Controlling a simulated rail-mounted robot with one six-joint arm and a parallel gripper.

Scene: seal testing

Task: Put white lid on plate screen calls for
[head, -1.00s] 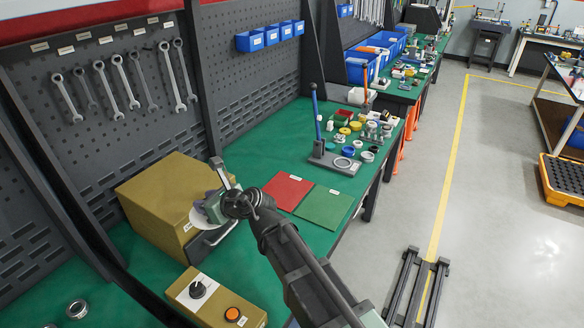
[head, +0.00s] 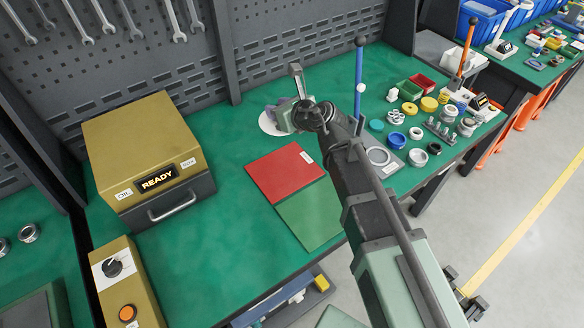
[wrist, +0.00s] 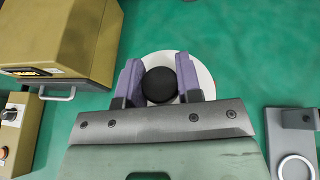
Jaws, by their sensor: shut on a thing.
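The white lid (head: 268,126) is a round disc. The wrist view shows its black knob (wrist: 159,84) between the two purple fingers of my gripper (wrist: 159,78). My gripper (head: 281,117) is shut on the knob and holds the lid over the green bench, behind the red plate; its exact height is unclear. The red plate (head: 283,172) and the green plate (head: 308,213) lie flat side by side, with nothing on their visible parts. My arm crosses near their right edges. The screen (head: 158,179) on the yellow box reads READY.
The yellow oil box (head: 140,145) with a front handle stands at left, with a knob-and-button control box (head: 125,280) in front. A lever stand (head: 359,90) and several small parts are at right. The bench between box and plates is clear.

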